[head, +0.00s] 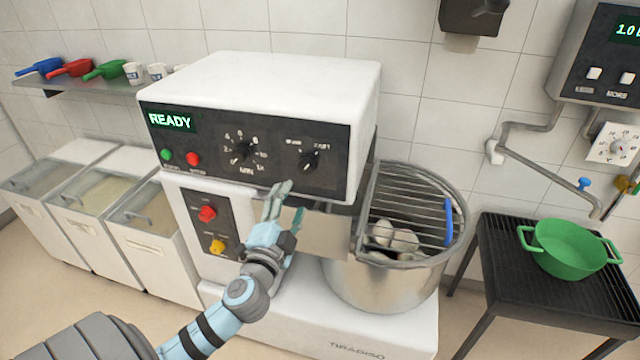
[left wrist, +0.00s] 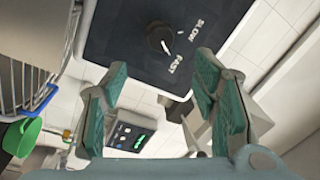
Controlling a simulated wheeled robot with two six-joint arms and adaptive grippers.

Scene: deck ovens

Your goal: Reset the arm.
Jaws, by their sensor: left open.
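My left gripper (head: 284,208) is raised in front of the mixer's control panel (head: 262,152), just below the dials. It is open and empty; its green-padded fingers (left wrist: 158,95) stand wide apart in the left wrist view. The speed dial (head: 309,161) is a black knob on the panel; it also shows in the left wrist view (left wrist: 159,38), between SLOW and FAST marks and beyond the fingers. I see a gap between fingers and knob in the left wrist view. My right gripper is in neither view.
The mixer bowl (head: 392,285) sits under a wire guard (head: 425,205) to the gripper's right. A green pot (head: 568,252) stands on a black stand (head: 545,300). Ingredient bins (head: 150,235) line the left wall below a shelf (head: 110,88) of scoops. The mixer display reads READY.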

